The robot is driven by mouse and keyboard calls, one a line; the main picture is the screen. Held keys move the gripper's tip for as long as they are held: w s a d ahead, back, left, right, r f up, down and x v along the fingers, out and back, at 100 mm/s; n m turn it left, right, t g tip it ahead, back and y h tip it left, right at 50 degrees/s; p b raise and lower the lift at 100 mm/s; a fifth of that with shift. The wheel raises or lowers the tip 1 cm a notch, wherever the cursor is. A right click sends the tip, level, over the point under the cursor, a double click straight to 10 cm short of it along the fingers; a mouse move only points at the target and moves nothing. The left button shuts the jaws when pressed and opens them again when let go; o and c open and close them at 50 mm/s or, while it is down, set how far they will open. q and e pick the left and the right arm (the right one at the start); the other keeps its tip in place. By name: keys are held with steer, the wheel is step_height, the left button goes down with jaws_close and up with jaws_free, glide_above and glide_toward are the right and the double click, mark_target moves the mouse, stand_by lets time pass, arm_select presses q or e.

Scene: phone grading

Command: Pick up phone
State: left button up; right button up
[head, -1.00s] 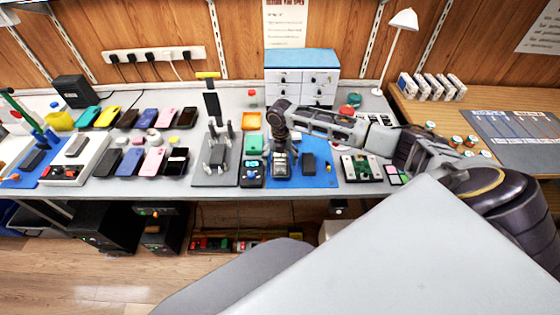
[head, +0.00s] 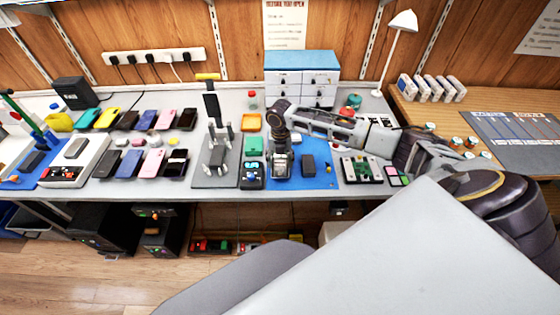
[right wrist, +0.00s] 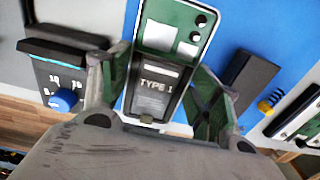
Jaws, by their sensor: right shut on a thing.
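An opened phone (right wrist: 160,85) with a dark "TYPE 1" battery and a green board is over the blue mat (right wrist: 229,22) in the right wrist view. In the head view the phone (head: 281,165) shows at the mat's left part, just below my gripper. My right gripper (right wrist: 157,90) is shut on the phone, with one finger along each side. In the head view my right gripper (head: 280,148) covers the phone's far end. I cannot tell whether the phone touches the mat. My left gripper is not in view.
A dark block (head: 308,164) lies on the mat just right of the phone; a black device with a blue knob (head: 252,176) stands close on the left. A press stand (head: 213,170) and several phones (head: 152,163) lie further left. A green board (head: 361,170) is to the right.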

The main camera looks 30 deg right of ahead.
mark_target(280, 162)
steer(key=shift+r, duration=0.1)
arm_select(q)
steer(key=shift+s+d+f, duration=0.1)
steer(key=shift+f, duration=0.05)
arm_select(e)
step_height(280, 162, up, 10)
stand_by(0.6)
